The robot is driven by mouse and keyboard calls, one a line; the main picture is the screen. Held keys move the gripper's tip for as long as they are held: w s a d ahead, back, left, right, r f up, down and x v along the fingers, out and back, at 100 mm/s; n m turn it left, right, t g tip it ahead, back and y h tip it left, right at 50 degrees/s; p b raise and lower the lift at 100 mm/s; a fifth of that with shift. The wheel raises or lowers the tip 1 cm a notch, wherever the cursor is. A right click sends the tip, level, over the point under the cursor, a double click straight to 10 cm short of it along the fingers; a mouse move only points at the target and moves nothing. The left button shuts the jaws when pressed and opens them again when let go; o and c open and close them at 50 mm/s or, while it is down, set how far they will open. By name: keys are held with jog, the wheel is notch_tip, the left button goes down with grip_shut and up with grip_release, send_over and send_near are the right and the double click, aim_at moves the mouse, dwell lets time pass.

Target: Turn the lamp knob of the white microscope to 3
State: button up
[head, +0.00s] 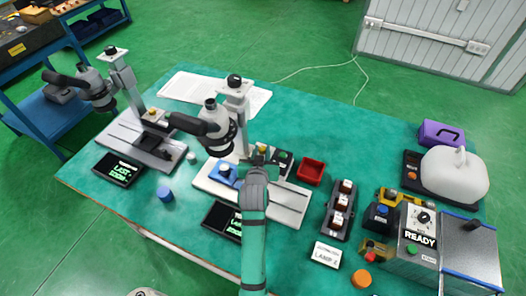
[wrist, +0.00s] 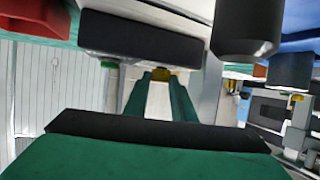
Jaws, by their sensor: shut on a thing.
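The white microscope (head: 234,103) stands mid-table on a pale base plate (head: 293,203), with a dark-and-white head. My gripper (head: 259,163) is low at its base, beside the column. In the wrist view, my gripper's two green fingers (wrist: 160,92) reach forward to a small yellow knob (wrist: 162,73), shut on it at their tips. The same yellow knob is small and partly hidden at the column foot in the head view. Its pointer and scale cannot be read in either view.
A second, greyer microscope (head: 121,76) stands to the left. A blue block (head: 223,173) lies left of my gripper, a red tray (head: 311,171) to its right. A lamp card (head: 326,254) and control boxes stand right.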

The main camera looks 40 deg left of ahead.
jog(key=m+h, duration=0.1)
jog(key=m+t+h, duration=0.1)
jog(key=m+h, duration=0.1)
jog(key=shift+s+a, duration=0.15)
jog(key=shift+a, duration=0.25)
jog(key=shift+a+m+t+h, duration=0.1)
jog(key=shift+m+t+h, duration=0.3)
jog(key=shift+m+h, duration=1.05)
jog(key=shift+f+h, duration=0.1)
jog(key=shift+h, duration=0.35)
jog(key=o, duration=1.1)
jog(key=shift+c, duration=0.2)
jog(key=shift+s, duration=0.25)
jog(key=s, duration=0.9)
jog(key=s+r, duration=0.1)
jog(key=s, duration=0.4)
jog(key=shift+s+d+r, duration=0.1)
jog(key=shift+s+d, duration=0.05)
jog(key=shift+d, duration=0.2)
